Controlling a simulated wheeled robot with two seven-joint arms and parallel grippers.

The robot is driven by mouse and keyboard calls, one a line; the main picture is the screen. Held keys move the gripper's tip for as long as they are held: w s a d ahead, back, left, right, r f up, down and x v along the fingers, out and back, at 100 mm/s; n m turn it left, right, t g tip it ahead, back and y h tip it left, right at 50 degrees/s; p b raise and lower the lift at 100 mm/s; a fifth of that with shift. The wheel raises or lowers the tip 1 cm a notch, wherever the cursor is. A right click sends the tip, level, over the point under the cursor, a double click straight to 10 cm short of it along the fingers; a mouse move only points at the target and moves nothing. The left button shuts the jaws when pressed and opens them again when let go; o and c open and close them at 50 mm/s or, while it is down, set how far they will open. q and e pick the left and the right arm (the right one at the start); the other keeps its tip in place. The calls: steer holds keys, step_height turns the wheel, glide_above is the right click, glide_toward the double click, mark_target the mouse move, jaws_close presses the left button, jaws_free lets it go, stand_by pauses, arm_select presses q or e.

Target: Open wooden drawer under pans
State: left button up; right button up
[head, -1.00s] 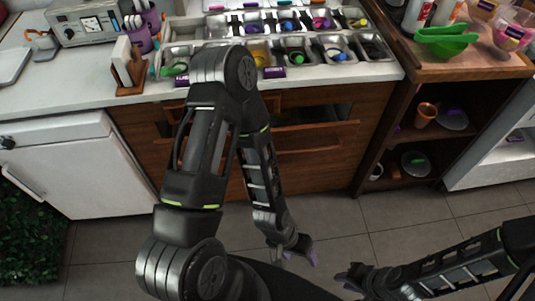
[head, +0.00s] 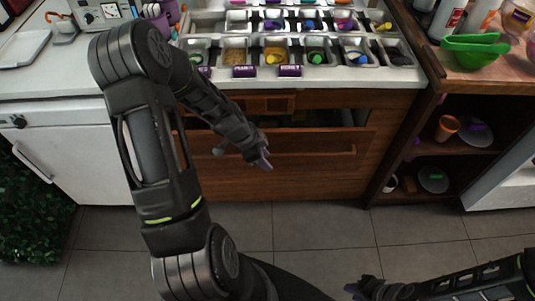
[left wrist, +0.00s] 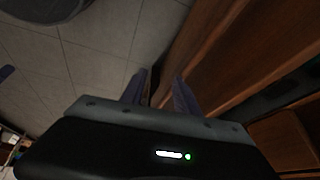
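The wooden drawer front (head: 310,180) is in the cabinet under the counter with the metal topping pans (head: 398,53). It has a long horizontal wooden bar handle (head: 325,153). A dark gap shows above the front; I cannot tell how far the drawer stands out. My left gripper (head: 264,161) is in front of the drawer, near the handle's left end in the picture. In the left wrist view its two fingers (left wrist: 159,92) are apart with nothing between them, and wood runs along their right side. Contact with the handle cannot be told. My right gripper (head: 358,290) is low over the floor, its fingers unclear.
A white cabinet door (head: 75,155) stands left of the drawer. An open wooden shelf (head: 450,160) with a cup and lids is on the right. The tiled floor (head: 320,232) before the drawer is clear. My left arm covers the drawer's left part.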

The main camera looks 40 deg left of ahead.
arm_select(q)
steer(key=a+r+m, duration=0.2)
steer(key=a+r, duration=0.1)
steer(key=a, duration=0.2)
steer(key=shift+w+t, duration=0.3)
steer(key=shift+w, duration=0.05)
steer(key=shift+a, duration=0.1)
steer(key=x, duration=0.7)
steer(key=shift+w+f, duration=0.2)
steer(key=shift+f, duration=0.2)
steer(key=shift+c, duration=0.6)
jaws_close()
